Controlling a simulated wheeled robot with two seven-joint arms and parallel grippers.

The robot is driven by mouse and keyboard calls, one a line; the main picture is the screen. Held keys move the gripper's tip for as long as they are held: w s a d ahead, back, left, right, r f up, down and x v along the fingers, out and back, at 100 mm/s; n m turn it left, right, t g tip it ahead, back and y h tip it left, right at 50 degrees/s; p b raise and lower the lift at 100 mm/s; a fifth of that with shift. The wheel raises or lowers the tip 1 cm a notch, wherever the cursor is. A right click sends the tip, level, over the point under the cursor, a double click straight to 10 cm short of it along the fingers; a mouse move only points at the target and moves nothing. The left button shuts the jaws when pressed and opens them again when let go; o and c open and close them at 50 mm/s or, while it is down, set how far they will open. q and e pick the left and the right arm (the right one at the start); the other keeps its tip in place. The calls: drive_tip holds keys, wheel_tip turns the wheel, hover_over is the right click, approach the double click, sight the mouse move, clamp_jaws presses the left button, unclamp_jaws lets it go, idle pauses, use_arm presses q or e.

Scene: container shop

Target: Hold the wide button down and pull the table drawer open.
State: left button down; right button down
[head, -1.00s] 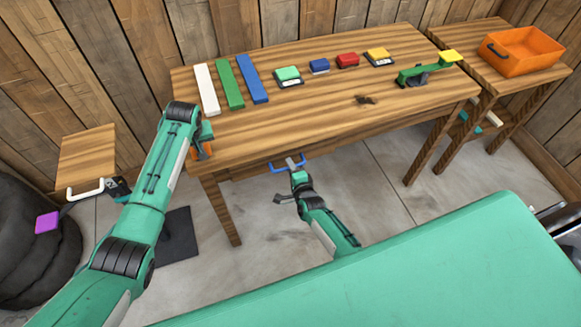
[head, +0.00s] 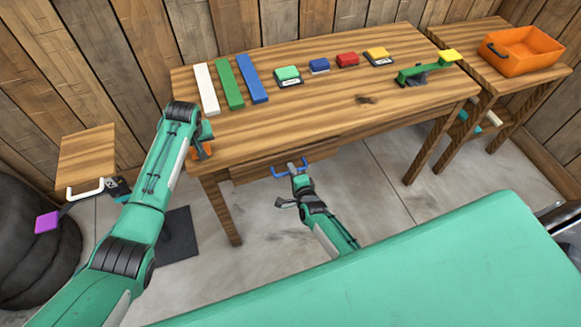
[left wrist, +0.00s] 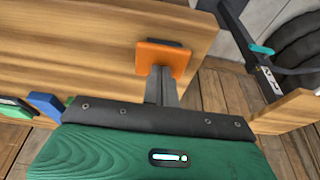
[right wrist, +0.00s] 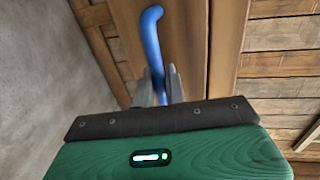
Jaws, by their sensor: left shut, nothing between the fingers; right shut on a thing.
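An orange square button (left wrist: 165,58) is on the left end of the wooden table (head: 310,117); it is partly hidden behind my left gripper in the head view (head: 203,151). My left gripper (left wrist: 161,80) is shut and empty, its fingertips against the orange pad. The table drawer (head: 250,172) is under the front edge, its front standing a little out from the table. Its blue handle (head: 276,171) also shows in the right wrist view (right wrist: 151,35). My right gripper (right wrist: 160,88) is shut on this handle.
White, green and blue bars (head: 252,80) and several coloured buttons (head: 347,60) lie on the table. A green lever with a yellow pad (head: 447,56) is at its right end. An orange bin (head: 520,52) stands on the side table. The floor in front of the drawer is open.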

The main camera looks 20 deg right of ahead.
use_arm(q)
drive_tip(key=shift+f, duration=0.1)
use_arm(e)
drive_tip(key=v, duration=0.3)
drive_tip(key=shift+f, duration=0.35)
drive_tip(key=c, duration=1.5)
unclamp_jaws()
drive_tip(key=shift+c, duration=0.2)
drive_tip(key=shift+s, duration=0.15)
drive_tip(key=v, duration=1.1)
drive_tip(key=shift+s, duration=0.4)
drive_tip(key=shift+r, duration=0.2)
